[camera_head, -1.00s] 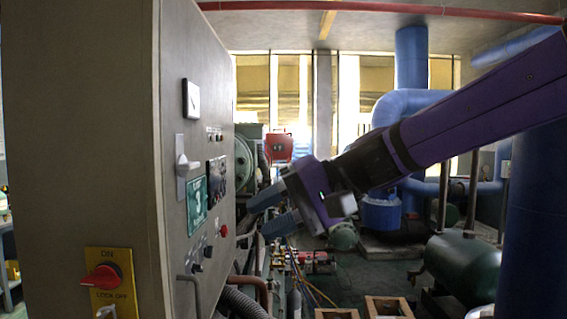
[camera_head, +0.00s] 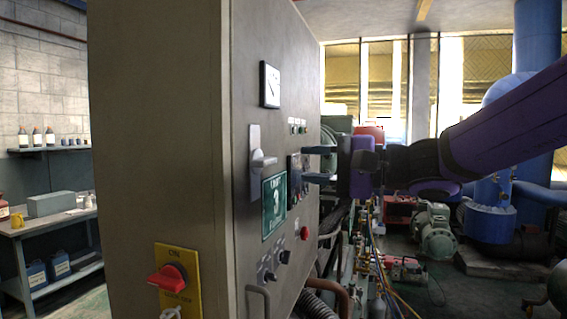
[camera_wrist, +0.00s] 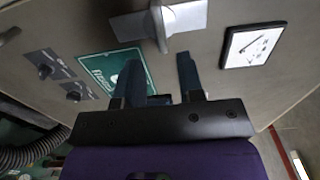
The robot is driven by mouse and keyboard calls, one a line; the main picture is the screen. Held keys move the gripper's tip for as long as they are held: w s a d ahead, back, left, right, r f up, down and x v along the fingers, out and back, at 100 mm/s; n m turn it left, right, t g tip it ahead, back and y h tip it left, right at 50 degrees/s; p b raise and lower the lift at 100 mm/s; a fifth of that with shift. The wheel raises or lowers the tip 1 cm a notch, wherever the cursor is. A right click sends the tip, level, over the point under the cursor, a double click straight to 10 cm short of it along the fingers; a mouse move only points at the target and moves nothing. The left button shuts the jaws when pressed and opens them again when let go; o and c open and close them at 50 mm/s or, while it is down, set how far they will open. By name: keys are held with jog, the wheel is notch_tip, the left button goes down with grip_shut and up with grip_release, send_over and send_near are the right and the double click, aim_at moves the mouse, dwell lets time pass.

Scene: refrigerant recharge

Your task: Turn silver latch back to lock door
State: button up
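The silver latch (camera_head: 262,161) is on the front face of the grey cabinet (camera_head: 275,60), a pale upright plate with a handle sticking out. In the wrist view the latch (camera_wrist: 157,24) is at the top middle, its handle edge-on above the gap between my fingers. My gripper (camera_head: 306,164) points at the panel from the right with its two fingers apart. In the wrist view my gripper (camera_wrist: 159,64) is open and empty, its fingertips below the latch. It does not appear to touch the latch.
A green sign (camera_head: 274,206), a gauge (camera_head: 270,84), knobs and a red button (camera_head: 305,233) are on the same panel. A red switch (camera_head: 168,276) is on the cabinet side. A workbench (camera_head: 50,230) stands at left; pipes and machinery fill the right.

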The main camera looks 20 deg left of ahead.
aim_at(272, 163)
jog(key=a, duration=0.5)
jog(key=shift+w+a, duration=0.15)
jog(key=shift+a, duration=0.1)
grip_shut()
jog(key=m, duration=0.4)
jog(key=shift+m, duration=0.3)
jog(key=m, duration=0.4)
jog(key=shift+m, duration=0.4)
jog(key=m, duration=0.4)
